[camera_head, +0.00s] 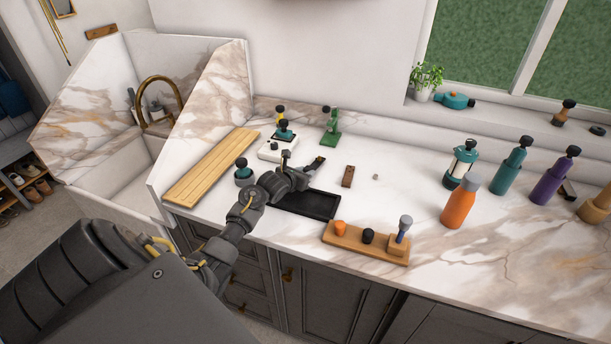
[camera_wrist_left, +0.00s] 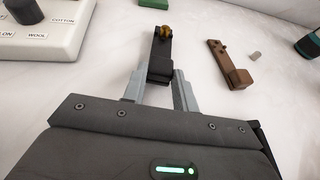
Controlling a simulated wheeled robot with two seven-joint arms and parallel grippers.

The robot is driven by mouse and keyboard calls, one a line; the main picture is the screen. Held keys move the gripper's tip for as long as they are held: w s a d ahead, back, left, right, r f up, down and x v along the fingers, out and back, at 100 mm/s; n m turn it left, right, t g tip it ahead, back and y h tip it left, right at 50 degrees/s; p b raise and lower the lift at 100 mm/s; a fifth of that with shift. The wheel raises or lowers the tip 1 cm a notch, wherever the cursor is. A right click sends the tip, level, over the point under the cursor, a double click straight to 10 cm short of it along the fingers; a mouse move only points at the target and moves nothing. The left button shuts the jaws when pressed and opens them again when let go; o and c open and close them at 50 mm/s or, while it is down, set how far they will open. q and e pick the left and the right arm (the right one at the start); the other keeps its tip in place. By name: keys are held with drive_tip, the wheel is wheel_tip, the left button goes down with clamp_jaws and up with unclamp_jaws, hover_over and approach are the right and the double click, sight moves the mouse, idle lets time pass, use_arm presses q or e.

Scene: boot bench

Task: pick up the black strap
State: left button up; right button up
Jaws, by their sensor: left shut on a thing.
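The black strap (camera_head: 317,163) is a short dark piece with a brassy fitting at its far end, as the left wrist view (camera_wrist_left: 161,48) shows. My left gripper (camera_head: 303,170) is shut on its near end. In the wrist view the two grey fingertips (camera_wrist_left: 158,84) press on either side of it, and the strap points away from me. I cannot tell whether the strap touches the counter. My right gripper is in neither view.
A brown strap (camera_head: 348,176) and a small grey piece (camera_head: 375,177) lie to the right. A black tray (camera_head: 322,204) is in front, beside a wooden holder (camera_head: 345,244). A white box (camera_head: 270,152) with a knob stands left. Bottles, including an orange one (camera_head: 459,205), stand farther right.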

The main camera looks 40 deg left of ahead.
use_arm(q)
drive_tip(key=shift+r+b, duration=0.3)
drive_tip(key=shift+r, duration=0.1)
drive_tip(key=s+d+r+b, duration=0.3)
drive_tip(key=s+d+r, duration=0.5)
drive_tip(key=s+r, duration=0.3)
drive_tip(key=s+d+f+m+g+h, duration=0.1)
drive_tip(key=s+d+m+h, duration=0.2)
drive_tip(key=d, duration=0.4)
drive_tip(key=s+d+m+g+h+b, duration=0.1)
drive_tip(key=s+d+m+g+h, duration=0.1)
drive_tip(key=d+m+h, duration=0.3)
drive_tip(key=s+d+f+m+g+h, duration=0.1)
drive_tip(key=s+d+m+h, duration=0.3)
drive_tip(key=d, duration=0.5)
drive_tip(key=shift+s+d+f+m+g+h+b, duration=0.25)
drive_tip(key=shift+s+g+h+b, duration=0.2)
drive_tip(key=shift+g, duration=0.25)
